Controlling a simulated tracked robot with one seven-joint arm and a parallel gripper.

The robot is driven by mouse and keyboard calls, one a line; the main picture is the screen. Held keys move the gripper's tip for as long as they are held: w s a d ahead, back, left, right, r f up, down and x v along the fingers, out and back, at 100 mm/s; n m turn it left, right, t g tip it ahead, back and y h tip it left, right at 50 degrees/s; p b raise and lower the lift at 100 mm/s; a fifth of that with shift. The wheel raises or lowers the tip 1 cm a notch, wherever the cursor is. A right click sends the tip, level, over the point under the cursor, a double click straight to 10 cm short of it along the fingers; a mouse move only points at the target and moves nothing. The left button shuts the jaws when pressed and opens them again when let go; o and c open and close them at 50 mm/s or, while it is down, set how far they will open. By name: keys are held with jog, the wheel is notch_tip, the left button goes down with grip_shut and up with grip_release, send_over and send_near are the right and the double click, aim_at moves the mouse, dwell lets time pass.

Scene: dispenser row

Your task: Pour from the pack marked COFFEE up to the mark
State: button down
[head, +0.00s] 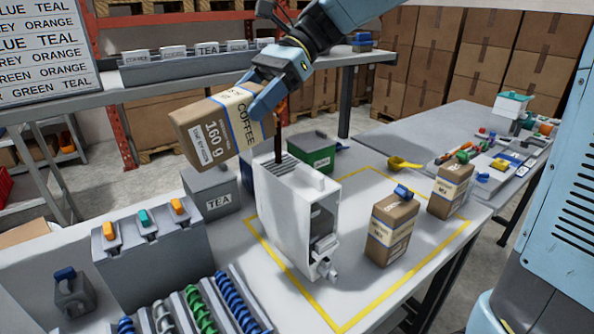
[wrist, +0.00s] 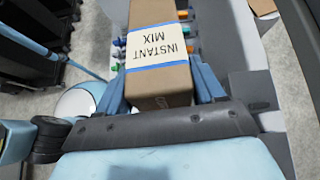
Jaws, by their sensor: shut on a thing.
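My gripper (head: 268,92) is shut on the brown COFFEE pack (head: 215,132), which has a white and blue band and reads 160 g. The pack is tilted in the air, above and left of the white dispenser (head: 285,205). In the wrist view the pack (wrist: 160,82) sits between both blue fingers (wrist: 165,90), its band reading INSTANT MIX. A thin dark brown column (head: 278,140) runs down from the pack's right end to the dispenser's top; it looks like falling contents. The fill mark and the level inside cannot be made out.
A yellow scoop (head: 403,164) and green bin (head: 314,156) are behind. A grey TEA bin (head: 208,190) and grey rack (head: 150,255) stand left.

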jog(key=shift+w+d+f+g+y, duration=0.35)
jog(key=shift+g+y, duration=0.2)
jog(key=shift+y, duration=0.1)
jog(key=shift+w+d+f+g+y, duration=0.25)
jog(key=shift+f+g+y, duration=0.1)
jog(key=shift+g+y, duration=0.25)
dwell(6.8)
